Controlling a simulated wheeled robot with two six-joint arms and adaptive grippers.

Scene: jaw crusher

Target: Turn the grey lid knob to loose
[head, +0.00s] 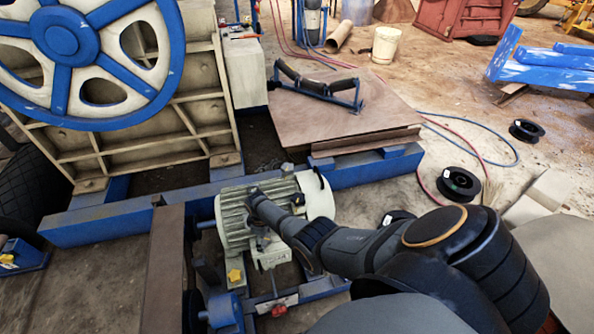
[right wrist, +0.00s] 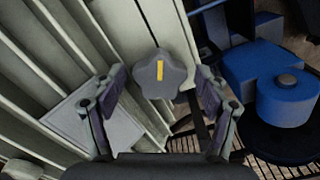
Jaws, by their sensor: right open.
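The grey lobed knob (right wrist: 160,76) with a yellow stripe is in the upper middle of the right wrist view. The stripe runs nearly up and down in that view. My right gripper (right wrist: 159,88) is open, with one finger on each side of the knob. Gaps show between the fingers and the knob. In the head view my right arm reaches in from the right, and its gripper (head: 262,212) is over the ribbed, pale motor (head: 236,222). I cannot pick out the grey knob in that view. My left gripper is not in view.
A blue frame beam (head: 100,220) runs behind the motor. A large blue flywheel (head: 75,50) stands at the upper left. In the right wrist view, a blue part (right wrist: 288,97) is at the right.

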